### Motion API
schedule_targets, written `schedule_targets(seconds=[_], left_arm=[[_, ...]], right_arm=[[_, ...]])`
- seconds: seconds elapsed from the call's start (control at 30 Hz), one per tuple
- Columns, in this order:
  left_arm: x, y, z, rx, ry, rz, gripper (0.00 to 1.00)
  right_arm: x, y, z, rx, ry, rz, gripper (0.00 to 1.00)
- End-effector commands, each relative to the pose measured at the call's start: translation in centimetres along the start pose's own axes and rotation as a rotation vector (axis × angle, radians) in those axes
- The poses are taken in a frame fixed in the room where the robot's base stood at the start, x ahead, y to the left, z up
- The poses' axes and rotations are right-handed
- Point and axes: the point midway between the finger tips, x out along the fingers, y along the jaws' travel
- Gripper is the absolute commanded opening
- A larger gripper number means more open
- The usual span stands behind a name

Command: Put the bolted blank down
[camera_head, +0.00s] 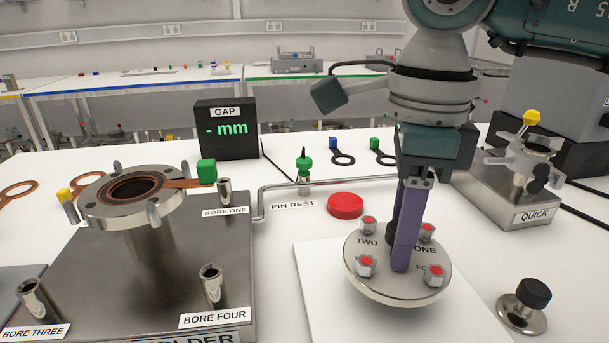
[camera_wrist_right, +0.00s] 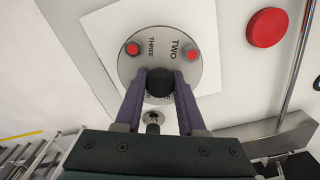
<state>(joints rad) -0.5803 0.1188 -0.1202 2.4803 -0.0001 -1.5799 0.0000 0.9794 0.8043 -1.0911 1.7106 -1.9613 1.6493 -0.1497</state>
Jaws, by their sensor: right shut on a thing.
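The bolted blank (camera_head: 375,275) is a round grey metal disc with several red-topped bolts around its numbered face. My right gripper (camera_head: 405,250) points down at its centre. In the right wrist view, the purple fingers (camera_wrist_right: 160,88) are shut on the blank's dark central knob, with the blank's face (camera_wrist_right: 160,48) below. The blank is level, over a white square pad (camera_head: 325,315); I cannot tell whether it touches the pad. My left gripper is not in view.
A red button (camera_head: 346,205) lies just behind the pad. The holder (camera_head: 100,265) with a flange and open bores stands left. A black-knobbed post (camera_head: 523,305) is close on the right, with the QUICK fixture (camera_head: 515,190) behind it. A bent metal rail (camera_head: 285,186) runs behind.

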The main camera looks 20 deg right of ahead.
Motion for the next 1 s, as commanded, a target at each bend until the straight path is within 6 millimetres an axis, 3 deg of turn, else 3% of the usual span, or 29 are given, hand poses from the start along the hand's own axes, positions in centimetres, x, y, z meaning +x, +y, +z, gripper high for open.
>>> schedule_targets(seconds=[0.3, 0.73, 0.77, 1.0], left_arm=[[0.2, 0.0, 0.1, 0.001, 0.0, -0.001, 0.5], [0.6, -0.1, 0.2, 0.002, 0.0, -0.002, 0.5], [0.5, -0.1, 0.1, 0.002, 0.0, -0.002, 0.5], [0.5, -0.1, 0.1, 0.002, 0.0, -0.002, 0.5]], right_arm=[[3.6, 0.0, 0.0, 0.001, -0.001, -0.001, 0.0], [4.2, -0.1, 0.0, 0.0, -0.002, -0.002, 0.0], [4.2, 0.0, -0.1, 0.0, 0.002, 0.0, 0.42], [4.2, 0.0, -0.1, 0.0, 0.002, 0.001, 0.69]])
